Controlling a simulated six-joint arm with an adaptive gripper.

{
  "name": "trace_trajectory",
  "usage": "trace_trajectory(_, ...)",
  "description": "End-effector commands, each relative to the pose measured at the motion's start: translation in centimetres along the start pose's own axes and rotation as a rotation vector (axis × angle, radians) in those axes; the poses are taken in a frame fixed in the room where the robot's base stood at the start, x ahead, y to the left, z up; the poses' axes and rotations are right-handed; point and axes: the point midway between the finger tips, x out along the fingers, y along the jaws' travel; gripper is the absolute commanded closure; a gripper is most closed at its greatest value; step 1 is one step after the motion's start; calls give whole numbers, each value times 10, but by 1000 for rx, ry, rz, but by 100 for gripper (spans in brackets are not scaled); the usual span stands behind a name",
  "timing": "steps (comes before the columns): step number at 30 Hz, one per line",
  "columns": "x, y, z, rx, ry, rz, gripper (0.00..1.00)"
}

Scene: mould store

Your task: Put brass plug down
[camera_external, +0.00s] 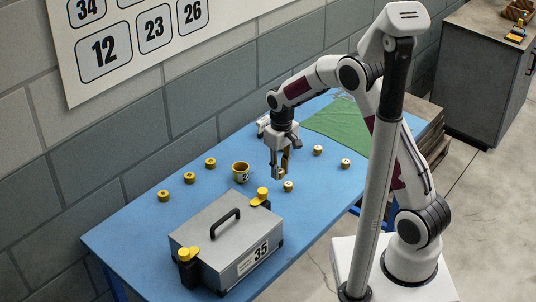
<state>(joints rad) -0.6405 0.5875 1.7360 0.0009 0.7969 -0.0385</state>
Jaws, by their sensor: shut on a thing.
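I cannot tell whether the plug touches the table. A small brass piece with a pale top (288,187) stands on the table just below and right of the gripper in the picture.
The blue table (135,240) holds a grey case (205,222) with a black handle and yellow-topped latches. Several small yellow plugs (189,178) stand at the left. A green cloth (340,122) lies behind.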

Motion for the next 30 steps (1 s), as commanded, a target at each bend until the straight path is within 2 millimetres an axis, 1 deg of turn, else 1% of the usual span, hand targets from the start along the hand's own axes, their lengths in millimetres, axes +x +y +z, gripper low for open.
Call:
trace_trajectory(1,-2,-13,-8,-29,2,-1,100)
trace_trajectory(3,-6,-25,-15,-58,3,-1,100)
trace_trajectory(6,-13,-34,-24,-83,4,-1,100)
trace_trajectory(9,-20,-34,-30,-91,3,-2,100)
trace_trajectory(12,-25,-34,-31,-100,-3,-2,100)
trace_trajectory(16,-25,-33,-27,-106,-20,-2,100)
trace_trajectory(26,-25,-33,-26,-107,-21,-2,100)
trace_trajectory(30,-17,-33,-25,-107,-24,-3,100)
